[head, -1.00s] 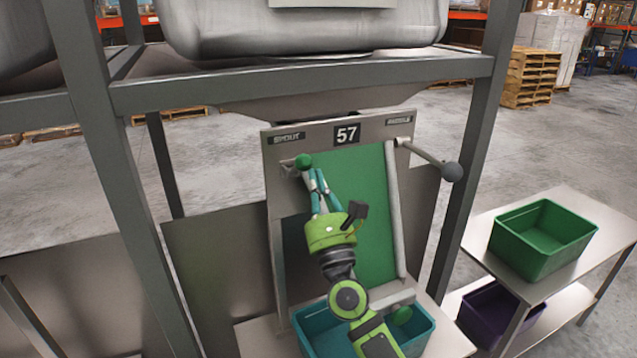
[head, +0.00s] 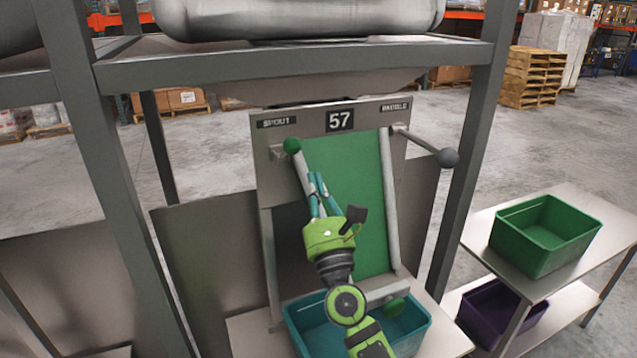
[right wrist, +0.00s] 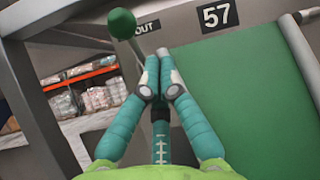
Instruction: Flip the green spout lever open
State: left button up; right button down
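The green spout lever's ball knob (head: 292,145) sits at the upper left of the weigher's panel, under the spout label. It also shows in the right wrist view (right wrist: 123,23), with a thin grey shaft running down from it behind my fingers. My right gripper (head: 315,173) is below and right of the knob, apart from it. Its teal fingers converge with their tips together in the right wrist view (right wrist: 159,56), and nothing shows between them. Whether a finger touches the shaft I cannot tell. My left gripper is not in view.
The panel carries a 57 plate (head: 340,120) and a green sloped face (head: 345,160). A grey-knobbed lever (head: 447,158) juts out at the right. A teal bin (head: 415,330) stands below. Frame posts (head: 110,190) flank the panel. A green bin (head: 545,235) is on the right table.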

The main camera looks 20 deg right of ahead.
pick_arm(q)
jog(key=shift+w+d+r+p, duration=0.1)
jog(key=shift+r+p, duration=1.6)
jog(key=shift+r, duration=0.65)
pick_arm(e)
jog(key=s+a+r, duration=0.1)
jog(key=s+r, duration=0.4)
jog(key=s, duration=0.3)
jog(key=shift+s+a+f, duration=0.1)
